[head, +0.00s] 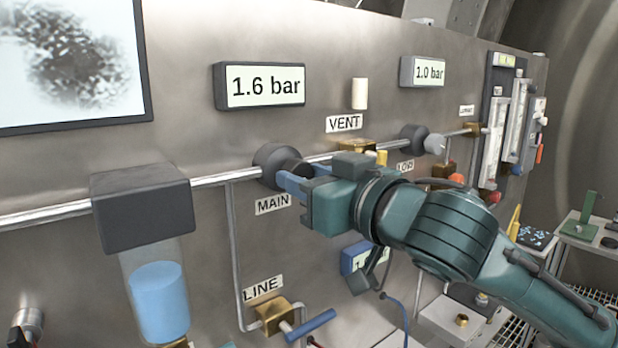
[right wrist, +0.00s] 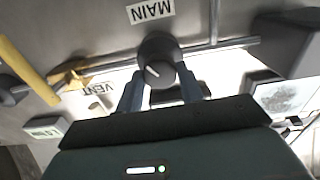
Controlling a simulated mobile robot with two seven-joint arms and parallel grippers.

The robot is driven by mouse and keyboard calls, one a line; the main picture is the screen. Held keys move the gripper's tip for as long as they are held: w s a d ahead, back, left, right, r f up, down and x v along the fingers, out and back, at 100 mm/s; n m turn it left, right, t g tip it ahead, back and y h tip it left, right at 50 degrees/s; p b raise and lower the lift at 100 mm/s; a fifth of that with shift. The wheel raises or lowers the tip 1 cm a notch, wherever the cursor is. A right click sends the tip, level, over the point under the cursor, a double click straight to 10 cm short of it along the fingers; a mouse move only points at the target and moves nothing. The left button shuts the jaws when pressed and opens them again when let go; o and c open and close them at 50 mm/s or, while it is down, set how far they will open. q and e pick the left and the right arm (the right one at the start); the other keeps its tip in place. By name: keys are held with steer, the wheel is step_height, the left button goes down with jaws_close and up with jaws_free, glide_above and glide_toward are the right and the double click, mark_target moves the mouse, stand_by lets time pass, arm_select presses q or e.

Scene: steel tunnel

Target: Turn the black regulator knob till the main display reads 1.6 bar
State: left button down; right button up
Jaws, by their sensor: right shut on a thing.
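The black regulator knob (head: 291,165) sits on the panel above the MAIN label (head: 272,204). My right gripper (head: 292,183) reaches it from the right, fingers shut on the knob. The right wrist view shows the black knob (right wrist: 157,72) between my two blue fingers (right wrist: 160,95), with a white mark on its face. The main display (head: 263,86) reads 1.6 bar. My left gripper is not in view. The gripper partly hides the knob in the head view.
A second display (head: 428,72) reads 1.0 bar, above a grey knob (head: 433,144). The VENT label (head: 344,123) is between them. A filter with a blue cylinder (head: 160,300) hangs at the left. A blue-handled LINE valve (head: 310,324) is below. A bench (head: 580,235) stands at the right.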

steer(key=shift+n, duration=0.3)
steer(key=o, duration=1)
steer(key=shift+s+d, duration=0.1)
arm_select(q)
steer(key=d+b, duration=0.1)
steer(key=b, duration=0.2)
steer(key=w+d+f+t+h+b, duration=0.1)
steer(key=b, duration=0.2)
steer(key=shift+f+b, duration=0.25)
steer(key=shift+b, duration=0.15)
arm_select(e)
steer(key=v, duration=1.3)
